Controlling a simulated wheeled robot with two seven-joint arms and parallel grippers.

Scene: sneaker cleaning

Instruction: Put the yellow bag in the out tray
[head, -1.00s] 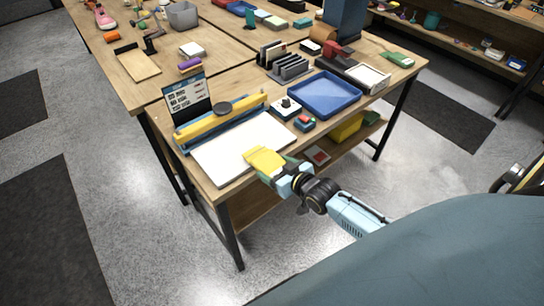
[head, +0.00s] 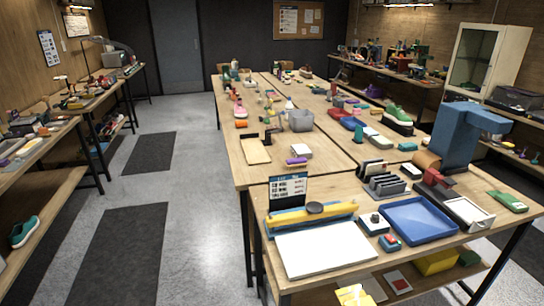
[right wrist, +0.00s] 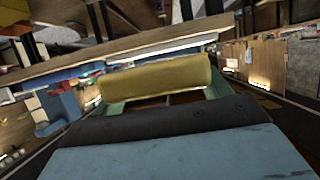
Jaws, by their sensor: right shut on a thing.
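My left gripper is in neither view.
A white board with a yellow-and-blue bar (head: 310,217) lies at the near left of the table. Small button boxes (head: 373,223) stand between it and the tray. A grey rack (head: 384,184) and a blue machine (head: 455,135) stand behind. A yellow bin (head: 436,262) sits on the lower shelf.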

